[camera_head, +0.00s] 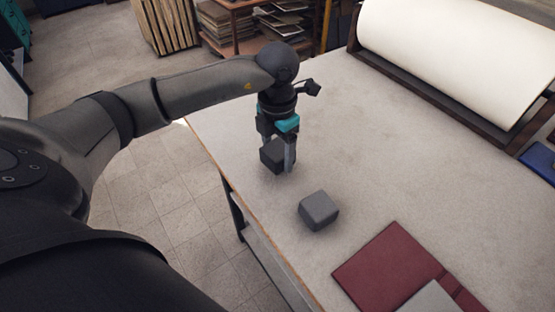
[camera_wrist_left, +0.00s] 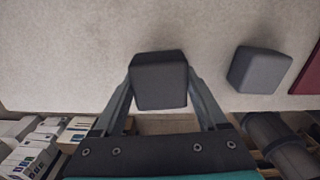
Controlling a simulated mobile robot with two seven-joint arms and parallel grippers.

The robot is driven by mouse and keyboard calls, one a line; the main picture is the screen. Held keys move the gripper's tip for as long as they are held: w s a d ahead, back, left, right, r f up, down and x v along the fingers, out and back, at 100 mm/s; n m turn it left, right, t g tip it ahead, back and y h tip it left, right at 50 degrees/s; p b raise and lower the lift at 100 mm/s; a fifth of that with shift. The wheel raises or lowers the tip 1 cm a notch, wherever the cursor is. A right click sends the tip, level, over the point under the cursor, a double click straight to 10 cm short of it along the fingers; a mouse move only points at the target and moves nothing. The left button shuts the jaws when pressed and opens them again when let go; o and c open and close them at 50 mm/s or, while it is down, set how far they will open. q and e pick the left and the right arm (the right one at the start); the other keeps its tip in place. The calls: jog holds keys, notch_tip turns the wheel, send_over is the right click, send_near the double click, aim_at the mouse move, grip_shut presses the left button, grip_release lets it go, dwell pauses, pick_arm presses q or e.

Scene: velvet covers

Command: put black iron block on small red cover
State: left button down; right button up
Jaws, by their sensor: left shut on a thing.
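A black block (camera_head: 272,155) is between the two fingers of my left gripper (camera_head: 279,168), near the table's left edge in the head view. The gripper is shut on it. In the left wrist view the black block (camera_wrist_left: 160,82) also sits between the fingers (camera_wrist_left: 160,95); whether it touches the table is unclear. A dark red cover (camera_head: 384,266) lies flat at the lower right of the head view. A second red piece (camera_head: 463,294) lies beside it, cut by the frame. Which one is the small cover I cannot tell. My right gripper is out of view.
A grey block (camera_head: 319,210) stands on the table (camera_head: 400,150) between my left gripper and the dark red cover. A grey flat piece (camera_head: 430,298) lies by the covers. A large white roll (camera_head: 455,50) lies at the back. The table middle is clear.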

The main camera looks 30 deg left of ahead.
aim_at(278, 161)
pick_arm(q)
jog(key=shift+f, duration=1.4)
jog(key=shift+f, duration=0.15)
grip_release()
jog(key=shift+f, duration=0.1)
